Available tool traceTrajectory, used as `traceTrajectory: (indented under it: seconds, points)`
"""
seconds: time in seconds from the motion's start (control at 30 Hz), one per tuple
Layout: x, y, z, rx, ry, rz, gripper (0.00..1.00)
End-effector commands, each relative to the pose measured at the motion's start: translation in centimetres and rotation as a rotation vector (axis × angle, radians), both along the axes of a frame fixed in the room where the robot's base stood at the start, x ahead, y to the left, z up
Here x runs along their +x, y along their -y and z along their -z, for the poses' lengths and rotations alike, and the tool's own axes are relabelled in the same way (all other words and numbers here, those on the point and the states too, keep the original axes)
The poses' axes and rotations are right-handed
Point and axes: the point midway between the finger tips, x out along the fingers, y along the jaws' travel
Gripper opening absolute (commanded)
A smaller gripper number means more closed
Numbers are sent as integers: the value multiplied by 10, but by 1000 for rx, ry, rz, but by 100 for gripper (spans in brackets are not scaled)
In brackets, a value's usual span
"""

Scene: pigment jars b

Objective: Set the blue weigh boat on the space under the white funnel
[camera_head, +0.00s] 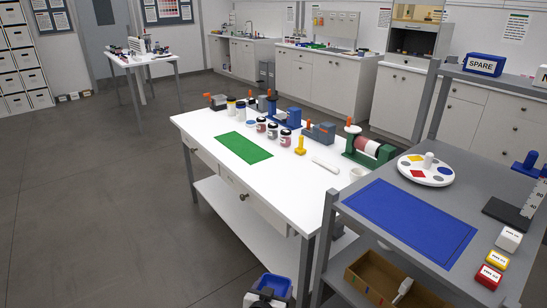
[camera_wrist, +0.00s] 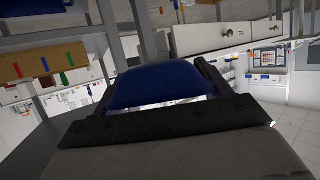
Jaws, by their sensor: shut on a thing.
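The blue weigh boat (camera_wrist: 158,84) fills the space between the two dark fingers of my gripper (camera_wrist: 160,94) in the wrist view. The gripper is shut on it and holds it up, apart from any table. In the head view a blue piece that looks like the weigh boat (camera_head: 276,283) shows at the bottom edge, beside the white table's near end, partly cut off. I cannot make out a white funnel for certain in either view, nor the space under it.
The white table (camera_head: 205,130) carries a green mat (camera_head: 243,148), several jars (camera_head: 273,131) and a blue device (camera_head: 291,117). The grey shelf unit at right holds a blue mat (camera_head: 410,222), a round palette (camera_head: 426,168) and small labelled boxes (camera_head: 497,260). Open floor (camera_head: 90,190) lies left.

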Motion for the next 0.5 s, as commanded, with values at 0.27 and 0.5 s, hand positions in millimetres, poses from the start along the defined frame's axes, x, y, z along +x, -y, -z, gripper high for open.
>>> traceTrajectory:
  seconds: [0.27, 0.5]
  points:
    - [0, 0, 37, -1, 1, 0, 52]
    - [0, -1, 53, 0, -2, -23, 52]
